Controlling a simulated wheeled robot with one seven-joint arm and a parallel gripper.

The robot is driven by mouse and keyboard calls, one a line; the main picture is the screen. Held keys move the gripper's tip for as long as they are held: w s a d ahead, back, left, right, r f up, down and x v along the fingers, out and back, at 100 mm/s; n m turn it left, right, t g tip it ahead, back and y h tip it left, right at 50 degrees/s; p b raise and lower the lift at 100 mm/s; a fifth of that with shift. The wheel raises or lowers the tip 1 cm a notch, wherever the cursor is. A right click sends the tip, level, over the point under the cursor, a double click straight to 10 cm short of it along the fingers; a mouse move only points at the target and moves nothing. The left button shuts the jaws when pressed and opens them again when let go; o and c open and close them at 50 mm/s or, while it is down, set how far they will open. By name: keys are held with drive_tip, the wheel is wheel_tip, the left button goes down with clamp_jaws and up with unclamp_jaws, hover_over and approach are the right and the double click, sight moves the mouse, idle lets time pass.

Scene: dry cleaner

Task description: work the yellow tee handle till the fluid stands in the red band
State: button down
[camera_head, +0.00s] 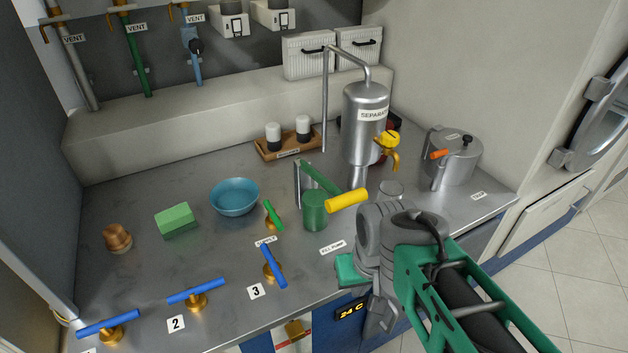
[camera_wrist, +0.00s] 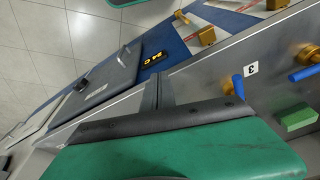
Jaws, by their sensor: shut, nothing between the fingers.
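A yellow tee handle (camera_head: 388,139) sits on the right side of the steel separator vessel (camera_head: 365,115), above a yellow spout. A clear glass jar (camera_head: 391,189) stands low to the right of the separator. I cannot make out a red band or a fluid level. My gripper (camera_head: 376,322) is shut and empty, low in front of the counter edge and well apart from the yellow tee handle. The wrist view shows a large green part of my arm; the handle and separator are out of that view.
A green fill pump (camera_head: 315,211) with a yellow grip (camera_head: 347,200) stands close to my arm. Blue-handled valves (camera_head: 195,292) line the front edge. A steel pot (camera_head: 452,158) is right of the separator. A blue bowl (camera_head: 235,197) and green sponge (camera_head: 176,220) lie left.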

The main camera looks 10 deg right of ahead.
wheel_tip(320, 180, up, 22)
drive_tip(key=n+g+p, duration=0.4)
drive_tip(key=p, duration=1.8)
hover_over(347, 195)
drive_tip(key=shift+w+a+h, duration=0.2)
drive_tip(key=shift+w+h, duration=0.1)
drive_tip(key=shift+w, duration=0.15)
drive_tip(key=shift+s+d+f+b, duration=0.15)
drive_tip(key=shift+f+b, duration=0.95)
drive_tip(key=shift+f, duration=0.65)
drive_tip(key=shift+s+f+b, duration=0.15)
drive_tip(key=shift+f+b, duration=0.9)
drive_tip(key=shift+f, duration=0.65)
